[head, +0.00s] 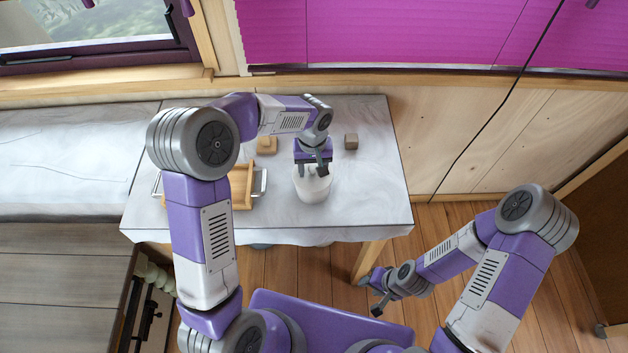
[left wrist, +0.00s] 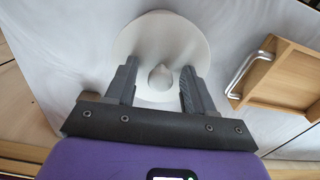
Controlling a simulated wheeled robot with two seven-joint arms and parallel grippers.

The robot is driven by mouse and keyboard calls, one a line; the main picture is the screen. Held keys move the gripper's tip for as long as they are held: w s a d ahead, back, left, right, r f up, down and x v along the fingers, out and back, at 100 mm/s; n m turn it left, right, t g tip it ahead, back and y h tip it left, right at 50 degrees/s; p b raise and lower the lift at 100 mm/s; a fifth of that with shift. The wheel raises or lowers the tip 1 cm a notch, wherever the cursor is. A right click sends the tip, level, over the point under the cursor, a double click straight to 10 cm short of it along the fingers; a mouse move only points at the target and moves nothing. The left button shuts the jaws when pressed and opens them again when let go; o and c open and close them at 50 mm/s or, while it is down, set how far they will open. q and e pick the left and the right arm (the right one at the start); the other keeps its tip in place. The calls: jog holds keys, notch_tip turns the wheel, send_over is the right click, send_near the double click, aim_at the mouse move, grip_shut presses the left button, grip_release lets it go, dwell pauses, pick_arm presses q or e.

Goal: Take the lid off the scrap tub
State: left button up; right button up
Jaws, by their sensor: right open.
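The white scrap tub (head: 314,191) stands on the cloth-covered table, near its front edge right of the middle. In the left wrist view its round pale lid (left wrist: 132,47) is seen from above, with a small knob (left wrist: 160,76) in the middle. My left gripper (head: 314,171) is over the tub, pointing down. In the left wrist view my left gripper (left wrist: 159,78) is open, its fingers on either side of the knob with gaps to it. The fingers partly hide the lid. My right gripper (head: 369,293) is open and empty, low beside the table's front right corner.
A wooden tray (head: 242,188) with metal handles lies left of the tub, partly behind my left arm. It also shows in the left wrist view (left wrist: 282,80). Small wooden blocks (head: 351,141) (head: 267,145) sit at the back. The table's right side (head: 375,180) is clear.

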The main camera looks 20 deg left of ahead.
aim_at(313, 168)
pick_arm(q)
jog(key=shift+s+f, duration=0.25)
jog(key=shift+f, duration=0.2)
jog(key=shift+c, duration=1.2)
jog(key=shift+r, duration=0.1)
jog(key=shift+r+p, duration=0.25)
jog(key=shift+p, duration=0.05)
grip_shut()
jog(key=shift+w+r, duration=0.2)
jog(key=shift+r, duration=0.1)
jog(key=shift+r+p, duration=1.45)
jog(key=shift+r, duration=0.6)
